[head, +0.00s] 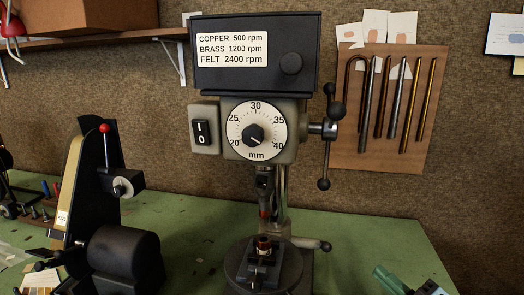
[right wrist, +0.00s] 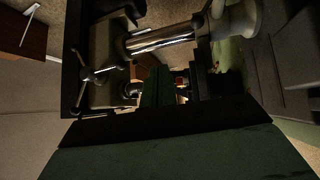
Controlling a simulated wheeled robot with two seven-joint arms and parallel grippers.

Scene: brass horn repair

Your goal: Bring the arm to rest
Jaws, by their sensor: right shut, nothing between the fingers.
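My right gripper (head: 381,272) shows at the bottom right of the head view. Its teal fingers are shut and empty, pointing up and to the left over the green bench. It is to the right of the drill press and apart from it in the picture. In the right wrist view the dark green fingers (right wrist: 158,88) point toward the drill press, which appears sideways. My left gripper is not in view.
A drill press (head: 255,130) with a dial and a lever handle (head: 328,130) stands on the green bench (head: 370,240). A copper-coloured piece (head: 264,245) sits in its vise (head: 262,270). A belt sander (head: 115,235) stands left. Rods hang on a wall board (head: 345,160).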

